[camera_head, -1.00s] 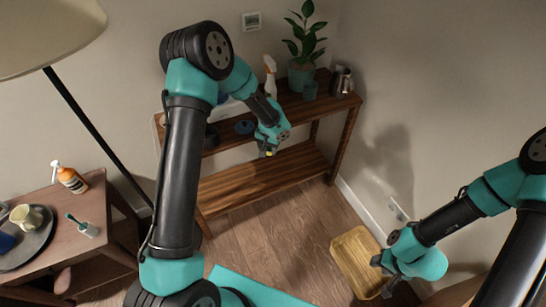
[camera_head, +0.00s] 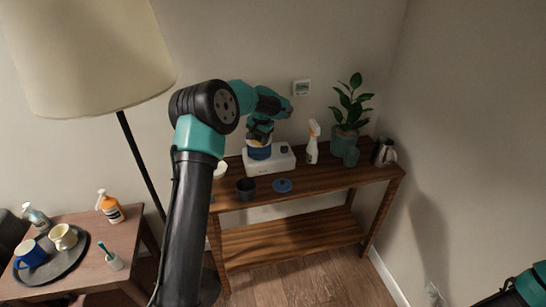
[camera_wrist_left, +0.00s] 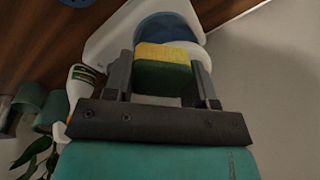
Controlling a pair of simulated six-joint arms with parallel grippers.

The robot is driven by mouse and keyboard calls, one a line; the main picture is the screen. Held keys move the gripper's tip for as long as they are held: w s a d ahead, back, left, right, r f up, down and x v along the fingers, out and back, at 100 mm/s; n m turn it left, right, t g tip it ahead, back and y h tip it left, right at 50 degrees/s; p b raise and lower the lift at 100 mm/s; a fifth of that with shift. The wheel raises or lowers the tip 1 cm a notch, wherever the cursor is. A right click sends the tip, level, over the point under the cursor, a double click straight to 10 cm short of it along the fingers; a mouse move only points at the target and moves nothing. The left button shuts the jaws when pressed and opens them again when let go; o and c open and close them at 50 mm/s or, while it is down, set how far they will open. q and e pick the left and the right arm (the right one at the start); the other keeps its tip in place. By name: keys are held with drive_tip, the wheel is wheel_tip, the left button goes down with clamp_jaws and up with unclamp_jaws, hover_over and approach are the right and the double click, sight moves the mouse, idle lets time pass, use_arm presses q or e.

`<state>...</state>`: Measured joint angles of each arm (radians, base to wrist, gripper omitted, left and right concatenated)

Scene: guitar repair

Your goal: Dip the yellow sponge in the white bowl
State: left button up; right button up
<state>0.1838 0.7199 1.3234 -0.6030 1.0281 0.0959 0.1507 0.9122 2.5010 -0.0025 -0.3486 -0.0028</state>
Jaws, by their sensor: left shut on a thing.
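The yellow and green sponge (camera_wrist_left: 163,68) is clamped between the fingers of my left gripper (camera_wrist_left: 163,80) in the left wrist view. In the head view my left gripper (camera_head: 262,130) points down just above a vessel (camera_head: 258,153) with a blue outside and pale rim, on a white base unit (camera_head: 283,162). In the wrist view the sponge overlaps the vessel's pale opening; I cannot tell whether it touches. A small white item (camera_head: 220,170), partly hidden by my left arm, may be the white bowl. My right gripper is out of view.
The wooden shelf (camera_head: 330,180) also holds a dark cup (camera_head: 245,189), a blue disc (camera_head: 282,185), a spray bottle (camera_head: 313,145), a potted plant (camera_head: 350,105) and a metal jug (camera_head: 384,152). A floor lamp (camera_head: 90,60) stands left.

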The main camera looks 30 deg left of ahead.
use_arm(q)
drive_tip(key=s+a+r, duration=0.2)
drive_tip(key=a+r, duration=0.2)
drive_tip(key=a, duration=0.8)
drive_tip(key=s+a+f, duration=0.3)
drive_tip(key=f, duration=0.2)
drive_tip(key=s+a+f+y, duration=0.1)
drive_tip(key=s+a+f, duration=0.2)
drive_tip(key=f, duration=0.3)
drive_tip(key=shift+s+f, duration=0.3)
drive_tip(key=shift+s, duration=0.2)
drive_tip(key=shift+f, duration=0.2)
drive_tip(key=shift+f, duration=4.1)
drive_tip(key=shift+r, duration=0.15)
wheel_tip(320, 180, up, 6)
drive_tip(key=shift+r, duration=0.2)
drive_tip(key=shift+r, duration=0.15)
